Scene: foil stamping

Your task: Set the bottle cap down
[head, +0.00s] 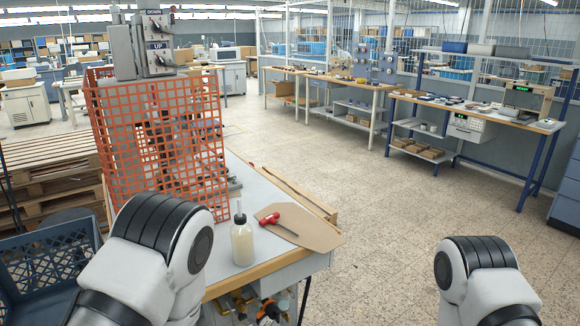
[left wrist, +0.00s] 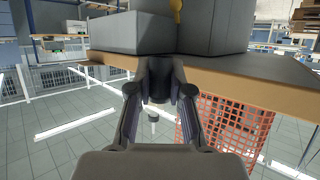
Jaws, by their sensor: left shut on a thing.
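My left gripper (left wrist: 160,78) shows in the left wrist view, with its fingers closed in on a small dark piece (left wrist: 158,92), which looks like the bottle cap; its shape is mostly hidden by the fingers. In the head view only my arm links show, and neither gripper is in the picture. My right gripper is out of view.
A red-handled tool (head: 270,219) lies on a brown board (head: 303,231) beside the bottle. An orange mesh guard (head: 107,140) surrounds a machine at the table's back left. A blue crate (head: 45,262) stands at the left. The floor to the right is clear.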

